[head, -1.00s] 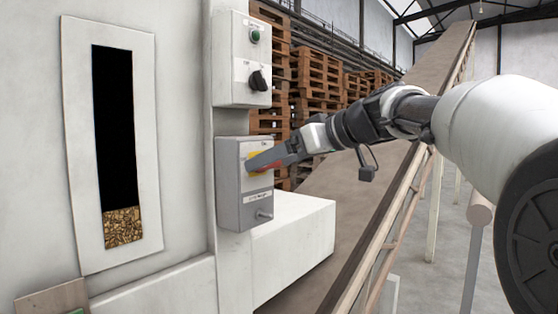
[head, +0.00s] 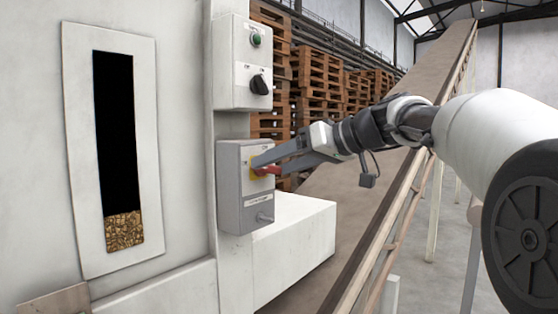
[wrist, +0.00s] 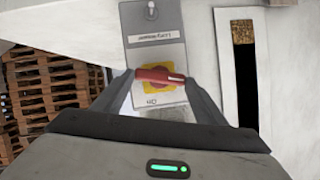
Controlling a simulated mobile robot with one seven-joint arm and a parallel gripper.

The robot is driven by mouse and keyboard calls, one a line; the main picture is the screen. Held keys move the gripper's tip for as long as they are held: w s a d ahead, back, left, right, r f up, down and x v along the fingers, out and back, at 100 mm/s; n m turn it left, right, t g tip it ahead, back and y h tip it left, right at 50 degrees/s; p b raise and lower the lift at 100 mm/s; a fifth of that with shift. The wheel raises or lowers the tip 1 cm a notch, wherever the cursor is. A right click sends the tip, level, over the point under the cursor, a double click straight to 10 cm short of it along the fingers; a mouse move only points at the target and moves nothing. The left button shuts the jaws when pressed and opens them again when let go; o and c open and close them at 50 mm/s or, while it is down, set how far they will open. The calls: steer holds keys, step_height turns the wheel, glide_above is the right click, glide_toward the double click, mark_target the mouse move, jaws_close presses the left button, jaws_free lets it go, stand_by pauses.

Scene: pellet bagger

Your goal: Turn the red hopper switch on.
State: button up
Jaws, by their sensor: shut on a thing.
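The red hopper switch (wrist: 160,76) is a red rotary handle on a yellow plate (wrist: 150,86), on the front of a grey box (head: 229,204). In the wrist view the box is upside down, with "On" printed below the handle. The handle lies across the box, nearly level, with a white mark on its right part. My gripper (wrist: 160,77) is shut on the handle, one finger at each end. In the head view my gripper (head: 268,165) reaches the box from the right and its finger hides part of the handle (head: 273,170).
A small metal toggle (head: 264,218) sits low on the switch box. A white block (head: 295,245) juts out below it. A conveyor (head: 345,215) rises behind my arm.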

steer(key=m, duration=0.1)
steer(key=m+g+y+p, duration=0.1)
steer(key=shift+w+d+m, duration=0.2)
steer(key=shift+m, duration=0.1)
steer(key=m, duration=0.1)
steer(key=m+g+y+p, duration=0.1)
steer(key=shift+w+d+f+m+y, duration=0.1)
steer(key=shift+w+f+m+y, duration=0.1)
steer(key=shift+m+y, duration=0.1)
steer(key=m+y, duration=0.1)
steer(key=m+y+p, duration=0.1)
steer(key=m, duration=0.1)
steer(key=shift+f+m+g+p, duration=0.3)
steer(key=shift+f+m+y+p, duration=0.25)
steer(key=shift+m+y, duration=0.35)
steer(key=shift+m, duration=0.7)
steer(key=o, duration=1.1)
steer(key=shift+c, duration=0.2)
steer(key=shift+d, duration=0.1)
steer(key=p+v, duration=0.1)
steer(key=v, duration=1.6)
